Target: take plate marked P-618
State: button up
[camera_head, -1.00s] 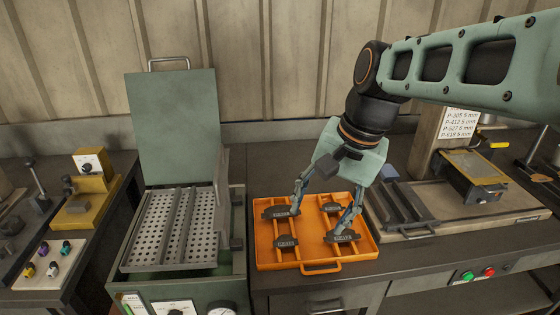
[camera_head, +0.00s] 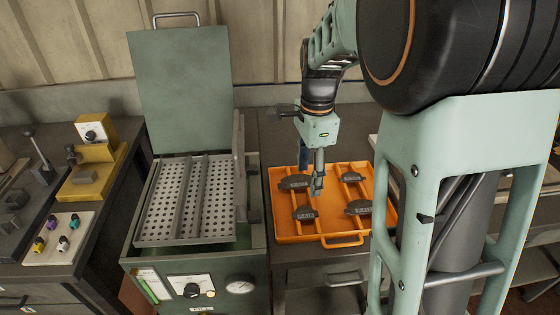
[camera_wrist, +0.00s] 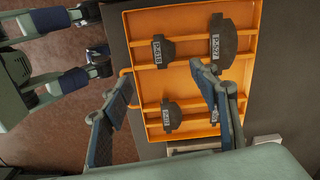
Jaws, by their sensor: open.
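Several dark brake plates with small pale labels lie in an orange tray (camera_head: 335,240). In the head view they are a back-left plate (camera_head: 292,183), a back-right plate (camera_head: 352,177), a front-left plate (camera_head: 304,213) and a front-right plate (camera_head: 359,208). My gripper (camera_head: 314,182) points down over the left half of the tray. In the wrist view my gripper (camera_wrist: 160,72) is open and empty, its fingers spread wide; the right finger partly covers one plate.
An open green oven-like box (camera_head: 185,200) with perforated racks and a raised lid stands left of the tray. A yellow device (camera_head: 95,165) and a board with small coloured knobs (camera_head: 60,238) are farther left. My arm hides much of the right bench.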

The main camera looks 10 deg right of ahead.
jog(key=w+f+m, duration=0.1)
jog(key=f, duration=0.1)
send_over(305, 212)
jog(key=shift+m, duration=0.3)
jog(key=f, duration=0.5)
jog(key=shift+w+a, duration=0.2)
jog(key=shift+a, duration=0.15)
jog(key=f, duration=0.5)
jog(key=shift+s+d, duration=0.25)
jog(key=shift+d, duration=0.1)
jog(key=shift+f, duration=0.3)
jog(key=shift+f, duration=0.25)
jog(key=c, duration=1.3)
jog(key=shift+r, duration=0.15)
